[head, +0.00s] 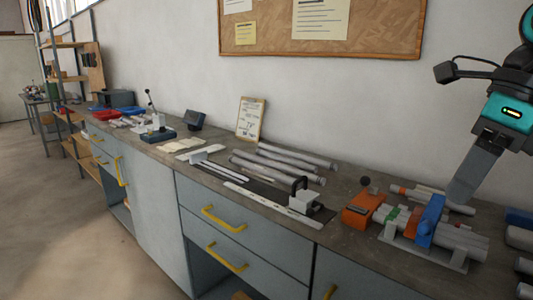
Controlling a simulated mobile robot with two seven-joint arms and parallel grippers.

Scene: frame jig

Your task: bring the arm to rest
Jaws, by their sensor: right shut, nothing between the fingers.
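My right gripper (459,193) hangs in from the upper right of the head view, its fingers pointing down and to the left. The fingers are shut together with nothing between them. The gripper is in front of the right part of the workbench (345,238) and looks to be above the top; its tip overlaps the tubes behind it. My right arm has a teal and black wrist, partly cut off by the frame edge. My left gripper is not in view.
A jig with grey tubes and a blue clamp (427,220) sits below the gripper, beside an orange clamp (362,208). Loose tubes (285,164), a slotted black plate (250,184) and a propped note board (250,118) stand further left. A cork board (370,30) hangs above.

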